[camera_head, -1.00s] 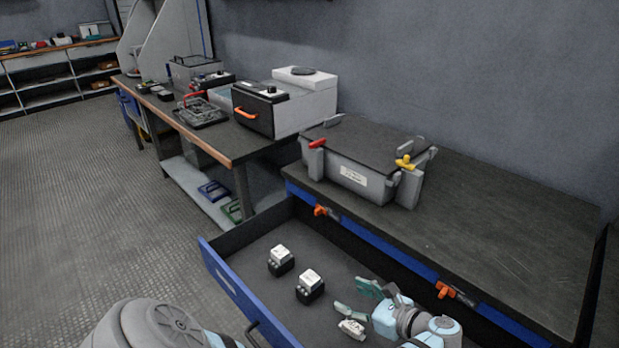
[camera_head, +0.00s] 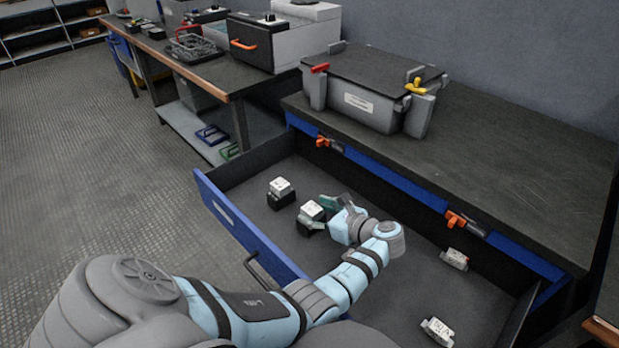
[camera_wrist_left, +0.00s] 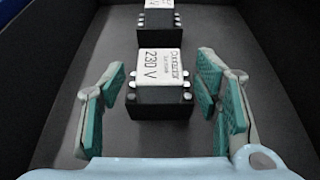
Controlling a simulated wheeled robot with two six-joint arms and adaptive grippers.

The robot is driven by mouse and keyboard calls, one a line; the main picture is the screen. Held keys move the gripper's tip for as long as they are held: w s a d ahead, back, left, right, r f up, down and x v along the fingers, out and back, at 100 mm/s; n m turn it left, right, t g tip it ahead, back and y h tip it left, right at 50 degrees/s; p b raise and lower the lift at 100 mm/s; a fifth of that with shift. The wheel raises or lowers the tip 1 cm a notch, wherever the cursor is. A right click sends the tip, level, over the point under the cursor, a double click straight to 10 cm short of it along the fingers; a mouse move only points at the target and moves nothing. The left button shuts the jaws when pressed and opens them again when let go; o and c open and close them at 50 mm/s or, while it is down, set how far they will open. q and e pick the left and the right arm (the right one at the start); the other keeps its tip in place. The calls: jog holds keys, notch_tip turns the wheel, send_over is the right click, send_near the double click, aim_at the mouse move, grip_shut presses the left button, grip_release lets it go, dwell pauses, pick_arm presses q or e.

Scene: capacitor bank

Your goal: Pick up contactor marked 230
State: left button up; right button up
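The contactor marked 230 V (camera_wrist_left: 157,72) is a black block with a white labelled top, standing in the open drawer; it also shows in the head view (camera_head: 311,211). My left gripper (camera_wrist_left: 160,100) is open, with one green-padded finger on each side of the contactor. The right finger is close to its side, and a gap shows at the left; I cannot tell whether either touches. In the head view my left gripper (camera_head: 327,212) reaches the contactor and partly covers it. A second, similar contactor (camera_head: 281,193) stands just beyond it; its marking is cut off in the wrist view (camera_wrist_left: 158,18). My right gripper is not in view.
The drawer has a blue front (camera_head: 245,228) and dark walls. Two small whitish parts lie at its right, one near the back (camera_head: 454,259) and one nearer (camera_head: 437,331). A grey lidded box (camera_head: 365,88) stands on the bench (camera_head: 510,150) above. The drawer floor between is clear.

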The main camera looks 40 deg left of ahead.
pick_arm(q)
grip_shut()
